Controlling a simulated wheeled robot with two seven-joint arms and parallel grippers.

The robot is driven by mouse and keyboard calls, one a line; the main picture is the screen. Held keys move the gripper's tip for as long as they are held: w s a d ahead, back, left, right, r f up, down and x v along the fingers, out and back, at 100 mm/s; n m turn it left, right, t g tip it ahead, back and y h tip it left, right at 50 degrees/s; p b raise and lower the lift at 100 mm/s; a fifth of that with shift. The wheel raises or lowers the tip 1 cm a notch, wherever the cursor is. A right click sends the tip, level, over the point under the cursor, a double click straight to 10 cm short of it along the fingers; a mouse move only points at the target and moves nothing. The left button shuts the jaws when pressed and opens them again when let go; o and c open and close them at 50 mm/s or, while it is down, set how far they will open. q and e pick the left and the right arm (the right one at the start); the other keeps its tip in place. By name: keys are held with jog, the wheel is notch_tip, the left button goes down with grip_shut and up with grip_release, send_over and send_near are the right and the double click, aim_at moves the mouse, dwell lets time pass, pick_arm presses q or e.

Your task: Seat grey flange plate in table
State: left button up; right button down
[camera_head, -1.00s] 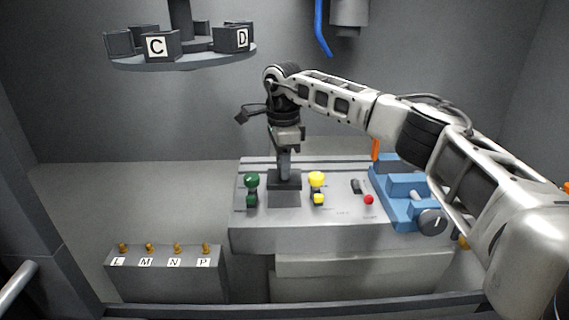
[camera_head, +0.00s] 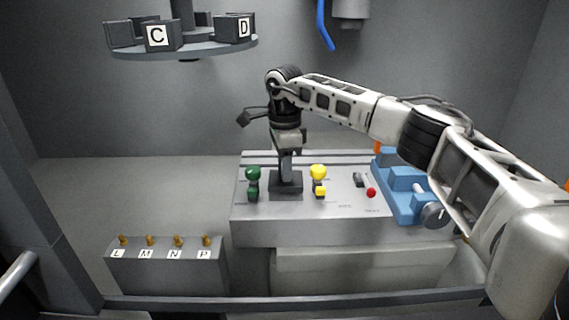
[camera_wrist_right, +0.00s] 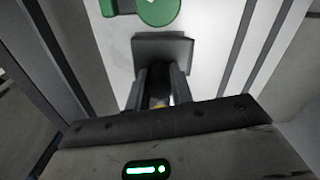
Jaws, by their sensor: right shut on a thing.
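The grey flange plate (camera_head: 286,184) is a dark square plate on the light grey table (camera_head: 345,225), between a green knob and a yellow knob. My right gripper (camera_head: 286,172) points straight down over it, shut on its upright middle part. In the right wrist view the plate (camera_wrist_right: 163,46) shows as a dark square in front of the fingers (camera_wrist_right: 160,85), which close on a dark stem. The plate looks low on the table top; whether it rests flush or sits in a recess is hidden. My left gripper is not in view.
A green knob (camera_head: 252,174) stands close left of the plate and a yellow knob (camera_head: 318,173) close right. A blue vise (camera_head: 398,190) is on the table's right. A box with pegs (camera_head: 165,270) stands at lower left. A carousel (camera_head: 185,47) hangs at upper left.

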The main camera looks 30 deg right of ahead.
jog(key=shift+f, duration=0.25)
jog(key=shift+f+b, duration=0.3)
jog(key=shift+f, duration=0.35)
dwell(0.3)
jog(key=c, duration=1.1)
grip_release()
jog(key=shift+c, duration=0.2)
notch_tip(320, 180, up, 12)
jog(key=shift+r+b, duration=0.1)
jog(key=shift+b, duration=0.65)
